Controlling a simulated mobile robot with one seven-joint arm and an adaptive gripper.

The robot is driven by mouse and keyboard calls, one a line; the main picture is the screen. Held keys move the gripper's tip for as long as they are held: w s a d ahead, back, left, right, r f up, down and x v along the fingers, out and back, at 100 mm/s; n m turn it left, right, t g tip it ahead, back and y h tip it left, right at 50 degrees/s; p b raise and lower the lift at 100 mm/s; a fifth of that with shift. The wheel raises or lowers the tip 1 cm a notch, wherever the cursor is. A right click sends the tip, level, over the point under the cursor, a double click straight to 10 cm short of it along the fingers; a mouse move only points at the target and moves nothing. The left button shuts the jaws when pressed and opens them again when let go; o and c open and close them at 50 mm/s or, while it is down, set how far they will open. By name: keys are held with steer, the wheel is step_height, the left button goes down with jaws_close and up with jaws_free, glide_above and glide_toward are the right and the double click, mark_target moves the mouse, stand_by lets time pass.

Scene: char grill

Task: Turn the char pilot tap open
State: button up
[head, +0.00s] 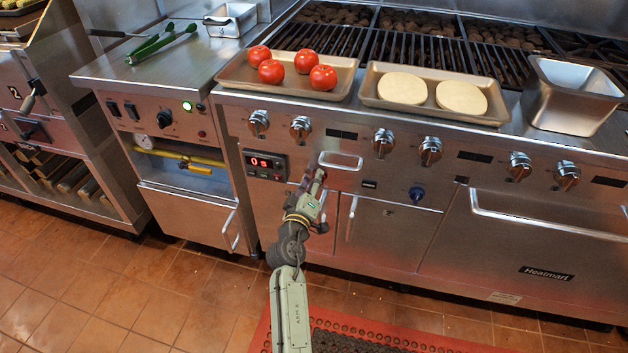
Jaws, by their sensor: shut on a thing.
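My gripper (319,174) is at the steel front of the char grill (388,183), below the row of knobs and right of the red digital display. It is shut on a small part there, which its fingers mostly hide. I cannot tell whether that part is the char pilot tap or which way it is turned. The gripper is close to the left end of a bright loop handle (342,161); I cannot tell whether they touch. A dark blue knob (417,194) is farther right on the front, apart from the gripper.
Several knobs (384,142) line the panel above. The red display (266,163) is to the left. Trays of tomatoes (228,73) and patties (372,93) stand above the knobs. A yellow pipe (208,162) crosses the left unit. Door handles (352,216) stick out lower down.

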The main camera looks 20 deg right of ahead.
steer(key=shift+a+f+n+p, duration=0.1)
steer(key=shift+n+p, duration=0.2)
steer(key=shift+n, duration=0.9)
steer(key=shift+d+f+n+p, duration=0.1)
steer(key=shift+n+p, duration=0.15)
steer(key=shift+n, duration=0.95)
steer(key=shift+a+f+n+p, duration=0.1)
steer(key=shift+n+p, duration=0.2)
steer(key=shift+n, duration=0.9)
steer(key=o, duration=1.1)
steer(key=v, duration=1.2)
steer(key=shift+w, duration=0.1)
